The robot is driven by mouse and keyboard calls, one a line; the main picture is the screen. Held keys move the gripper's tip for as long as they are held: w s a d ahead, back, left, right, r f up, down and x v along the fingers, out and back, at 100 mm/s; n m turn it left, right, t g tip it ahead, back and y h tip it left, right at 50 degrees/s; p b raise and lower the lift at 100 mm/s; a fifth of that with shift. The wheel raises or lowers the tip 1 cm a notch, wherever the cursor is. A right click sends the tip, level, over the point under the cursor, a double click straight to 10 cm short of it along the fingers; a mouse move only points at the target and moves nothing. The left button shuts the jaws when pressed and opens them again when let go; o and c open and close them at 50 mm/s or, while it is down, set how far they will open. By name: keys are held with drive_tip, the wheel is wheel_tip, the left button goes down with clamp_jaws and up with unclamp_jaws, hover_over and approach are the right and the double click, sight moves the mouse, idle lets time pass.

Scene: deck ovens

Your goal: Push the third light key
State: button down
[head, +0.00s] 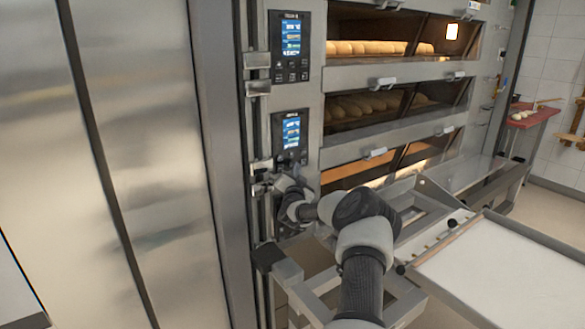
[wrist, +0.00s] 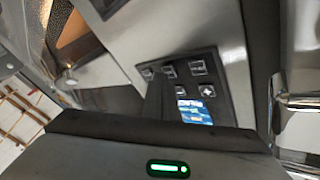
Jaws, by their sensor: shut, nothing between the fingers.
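Deck oven control panels stand in a column left of the oven windows. In the head view the upper panel (head: 291,45) and the one below it (head: 290,137) each have a lit screen and small keys. No third panel is visible there; my arm covers the area below. In the wrist view one panel (wrist: 220,83) shows keys with pale symbols (wrist: 197,68) and a blue screen (wrist: 194,111). I cannot tell which panel it is or which key is the light key. My gripper (wrist: 158,88) is shut and empty, its dark fingers over the panel's left part; contact is unclear.
Bread lies behind the upper oven windows (head: 372,47). Oven handles (head: 384,84) stick out from the front. A white-topped loader (head: 500,265) stands at right, close to my arm. Metal latches (head: 257,88) line the panel's left side. A steel cabinet (head: 150,160) fills the left.

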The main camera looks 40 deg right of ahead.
drive_tip(key=shift+w+a+r, duration=0.1)
drive_tip(key=shift+w+a, duration=0.1)
drive_tip(key=shift+w, duration=0.1)
idle(0.4)
drive_tip(key=shift+s+a, duration=0.3)
drive_tip(key=shift+s, duration=0.45)
drive_tip(key=shift+s, duration=0.1)
drive_tip(key=s, duration=0.6)
drive_tip(key=shift+a+p, duration=0.15)
drive_tip(key=shift+p, duration=0.15)
idle(2.0)
